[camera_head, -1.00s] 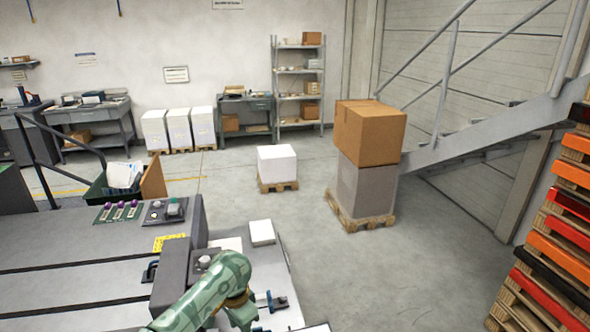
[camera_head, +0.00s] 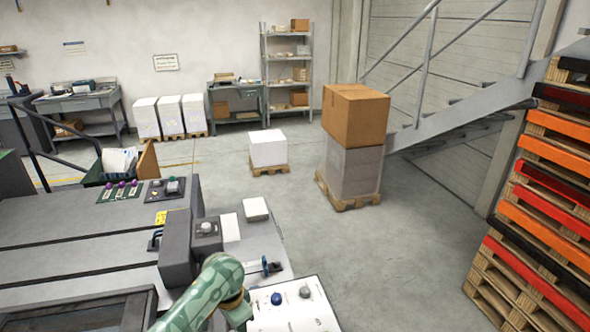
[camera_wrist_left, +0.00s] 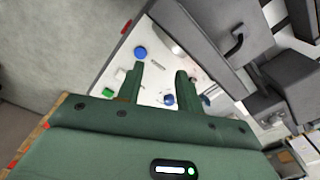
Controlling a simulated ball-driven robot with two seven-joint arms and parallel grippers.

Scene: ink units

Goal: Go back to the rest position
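My left arm (camera_head: 215,288), in a green camouflage pattern, comes in at the bottom of the head view, beside the grey machine. Its fingertips cannot be made out there. In the left wrist view my left gripper (camera_wrist_left: 159,80) has its two green fingers apart, with nothing between them. Beyond the fingers lies a white panel (camera_wrist_left: 152,92) with a blue knob (camera_wrist_left: 140,52) and a green one (camera_wrist_left: 108,93). The fingers look clear of the panel, though the gap is hard to judge. My right gripper is in neither view.
The grey machine (camera_head: 80,232) fills the lower left. A white panel (camera_head: 310,318) with knobs is at bottom centre. Stacked pallets (camera_head: 545,215) stand at the right. A carton (camera_head: 354,115) tops a grey stack on a pallet. The floor (camera_head: 410,240) between is clear.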

